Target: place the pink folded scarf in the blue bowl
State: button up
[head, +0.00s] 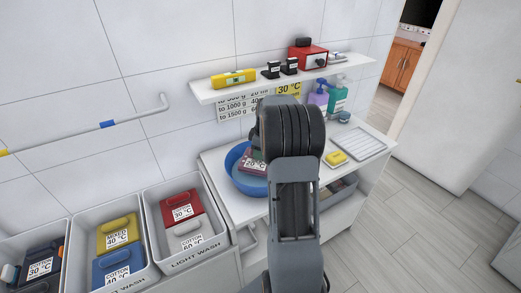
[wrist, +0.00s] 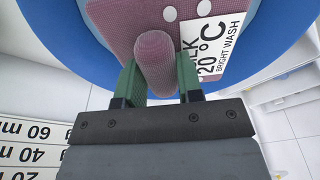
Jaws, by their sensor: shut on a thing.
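The pink folded scarf (wrist: 118,22) has a raised rolled handle and a white 20 °C label. My gripper (wrist: 158,76) is shut on that handle, with one green finger on each side. In the head view the scarf (head: 252,165) shows within the outline of the blue bowl (head: 238,184), which stands on the white counter. The bowl's blue wall (wrist: 65,42) also surrounds the scarf in the wrist view. Whether the scarf rests on the bowl's bottom or hangs above it, I cannot tell. My arm hides the bowl's right side and my gripper in the head view.
A white shelf (head: 207,96) with several items hangs above the counter (head: 219,156). Grey bins (head: 181,262) of folded laundry line the left. Open floor lies right.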

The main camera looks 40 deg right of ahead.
jog(key=o, duration=1)
jog(key=shift+r, duration=0.15)
notch_tip(320, 180, up, 7)
jog(key=p, duration=0.4)
jog(key=shift+p, duration=0.4)
